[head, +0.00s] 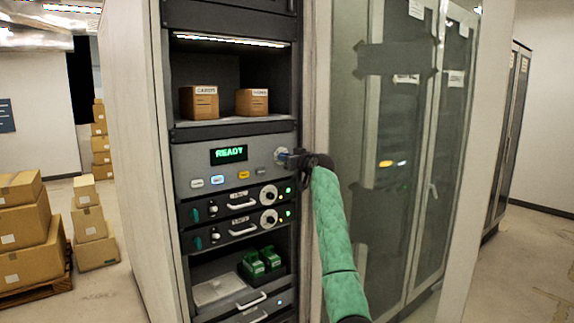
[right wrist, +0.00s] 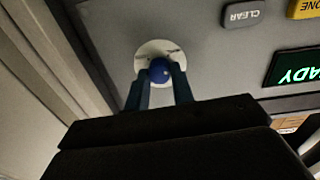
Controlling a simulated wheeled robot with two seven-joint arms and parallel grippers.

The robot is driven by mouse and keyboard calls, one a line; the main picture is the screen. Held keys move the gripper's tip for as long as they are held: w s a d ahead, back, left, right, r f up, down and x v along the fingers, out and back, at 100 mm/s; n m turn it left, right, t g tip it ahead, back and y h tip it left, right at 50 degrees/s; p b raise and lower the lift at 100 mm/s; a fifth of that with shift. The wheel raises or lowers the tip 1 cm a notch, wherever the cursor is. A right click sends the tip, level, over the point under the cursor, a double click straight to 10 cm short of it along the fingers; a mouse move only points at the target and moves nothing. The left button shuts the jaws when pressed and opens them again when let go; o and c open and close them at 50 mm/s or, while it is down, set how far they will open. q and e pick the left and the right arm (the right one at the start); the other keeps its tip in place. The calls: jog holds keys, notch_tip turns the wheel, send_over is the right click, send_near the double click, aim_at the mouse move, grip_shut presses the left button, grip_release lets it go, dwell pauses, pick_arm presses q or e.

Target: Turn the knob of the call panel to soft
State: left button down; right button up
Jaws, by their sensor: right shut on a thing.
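The call panel (head: 220,165) is a grey unit in the rack, with a green display (head: 229,154) reading READY and a row of buttons below it. Its knob shows in the right wrist view as a blue round knob (right wrist: 160,71) on a pale round dial plate (right wrist: 157,50). My right gripper (head: 285,159) is at the right end of the panel. In the right wrist view its two fingers (right wrist: 160,88) stand on either side of the knob, shut on it. The marks on the dial are too small to read. My left gripper is not in view.
Below the panel are two drawer units (head: 240,212) with handles and small knobs. Green items (head: 261,261) lie on a lower shelf. Two small cardboard boxes (head: 200,102) stand on the shelf above. Glass cabinet doors (head: 395,150) are at the right.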

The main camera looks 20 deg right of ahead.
pick_arm(q)
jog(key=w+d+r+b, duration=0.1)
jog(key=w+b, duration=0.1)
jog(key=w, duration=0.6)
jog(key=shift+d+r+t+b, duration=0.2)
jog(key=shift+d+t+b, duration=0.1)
jog(key=shift+b, duration=0.1)
pick_arm(e)
jog(key=m, duration=1.1)
jog(key=shift+d+m, duration=0.15)
jog(key=shift+m, duration=0.15)
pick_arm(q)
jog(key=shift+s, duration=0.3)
